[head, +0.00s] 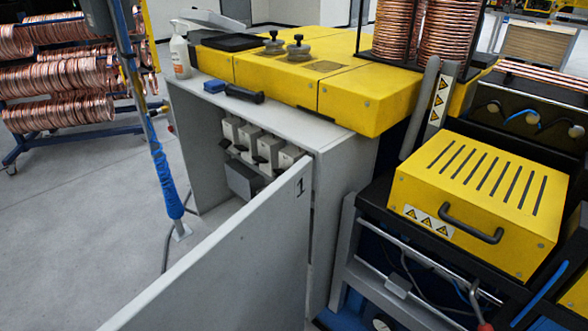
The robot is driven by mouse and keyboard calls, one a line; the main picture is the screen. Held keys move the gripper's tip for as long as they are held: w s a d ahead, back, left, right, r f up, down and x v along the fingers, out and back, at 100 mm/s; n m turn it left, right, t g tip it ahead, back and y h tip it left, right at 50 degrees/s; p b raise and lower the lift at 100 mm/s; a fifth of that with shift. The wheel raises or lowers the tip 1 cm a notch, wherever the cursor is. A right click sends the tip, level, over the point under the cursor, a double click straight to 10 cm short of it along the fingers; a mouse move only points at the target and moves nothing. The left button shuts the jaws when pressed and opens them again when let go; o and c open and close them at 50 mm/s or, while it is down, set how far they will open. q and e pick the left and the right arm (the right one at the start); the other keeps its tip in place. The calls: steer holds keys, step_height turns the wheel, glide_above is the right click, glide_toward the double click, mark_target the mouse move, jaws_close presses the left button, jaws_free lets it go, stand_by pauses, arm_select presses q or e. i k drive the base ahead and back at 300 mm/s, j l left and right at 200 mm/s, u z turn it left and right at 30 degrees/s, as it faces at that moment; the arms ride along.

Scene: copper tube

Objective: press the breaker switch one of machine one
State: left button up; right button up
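The grey cabinet of machine one (347,190) stands in the middle of the head view. Its door (235,250) is swung open toward me and bears the number 1. Inside is a row of several light grey breaker switches (249,138) with black handles. A darker grey box (240,180) sits below them. The open door hides the lower right of the cabinet's inside. I cannot tell which switch is number one. Neither of my grippers is in view.
A yellow machine top (290,85) covers the cabinet, with a spray bottle (179,55) and a black-handled tool (244,94) nearby. A blue-and-grey post (160,165) stands left of the cabinet. A yellow vented box (480,205) is at right.

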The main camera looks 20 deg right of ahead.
mark_target(224, 143)
steer(key=k+j, duration=0.35)
steer(key=j, duration=0.15)
steer(key=k+j, duration=0.4)
steer(key=i+j, duration=0.1)
steer(key=j, duration=1.15)
steer(key=i+j+z, duration=0.1)
steer(key=j, duration=1.15)
steer(key=i+j, duration=0.7)
steer(key=j, duration=0.2)
steer(key=i+j+z, duration=0.1)
steer(key=i+j, duration=0.25)
steer(key=i+l, duration=0.2)
steer(key=i, duration=0.25)
steer(key=i+l, duration=0.15)
steer(key=i, duration=0.25)
steer(key=i+l+z, duration=0.1)
steer(key=i, duration=0.35)
steer(key=i+l, duration=0.45)
steer(key=l, duration=0.15)
steer(key=i+l, duration=0.9)
steer(key=l, duration=0.25)
